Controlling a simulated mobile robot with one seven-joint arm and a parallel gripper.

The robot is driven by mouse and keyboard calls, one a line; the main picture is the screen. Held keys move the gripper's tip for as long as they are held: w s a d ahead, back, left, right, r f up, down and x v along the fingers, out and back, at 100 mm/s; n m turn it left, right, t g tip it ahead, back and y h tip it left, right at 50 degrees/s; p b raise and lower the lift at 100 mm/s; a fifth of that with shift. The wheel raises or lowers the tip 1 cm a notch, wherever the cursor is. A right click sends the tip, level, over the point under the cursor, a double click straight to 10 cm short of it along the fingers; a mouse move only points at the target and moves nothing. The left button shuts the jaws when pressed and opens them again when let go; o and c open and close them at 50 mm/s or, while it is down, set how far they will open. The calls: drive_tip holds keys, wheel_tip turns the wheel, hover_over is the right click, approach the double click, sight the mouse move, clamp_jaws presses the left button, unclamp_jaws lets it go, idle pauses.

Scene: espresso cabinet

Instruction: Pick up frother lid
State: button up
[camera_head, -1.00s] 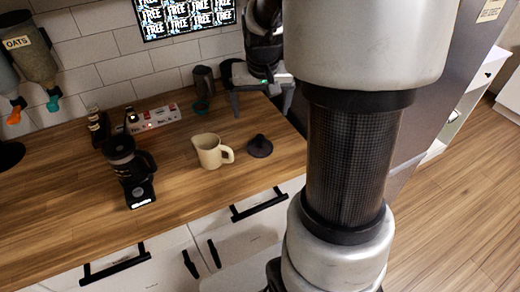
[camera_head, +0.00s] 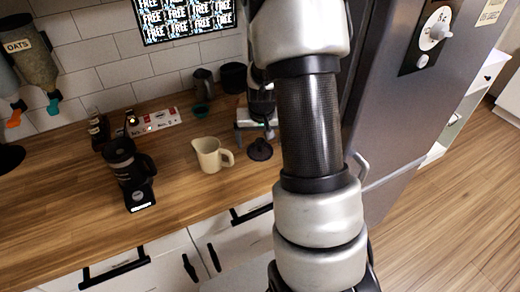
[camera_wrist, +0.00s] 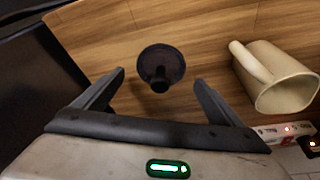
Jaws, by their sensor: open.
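The frother lid, a dark round disc with a raised knob (camera_head: 260,151), lies on the wooden counter to the right of a cream pitcher (camera_head: 211,155). In the wrist view the lid (camera_wrist: 172,58) shows with its knob towards the camera, between and slightly beyond my fingertips. My gripper (camera_head: 254,136) is above and just behind the lid in the head view. Its two fingers are spread and empty, also in the wrist view (camera_wrist: 160,80). The fingers do not appear to touch the lid. A black jug-like appliance (camera_head: 124,165), possibly the frother, stands left of the pitcher.
The cream pitcher also shows in the wrist view (camera_wrist: 285,85), right of my fingers. A red-and-white box (camera_head: 158,119), a dark cup (camera_head: 204,82) and a dark canister (camera_head: 234,77) stand behind. A grey fridge (camera_head: 400,120) is on the right.

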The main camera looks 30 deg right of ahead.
drive_tip(key=shift+x, duration=1.05)
drive_tip(key=c, duration=1.1)
drive_tip(key=shift+c, duration=0.2)
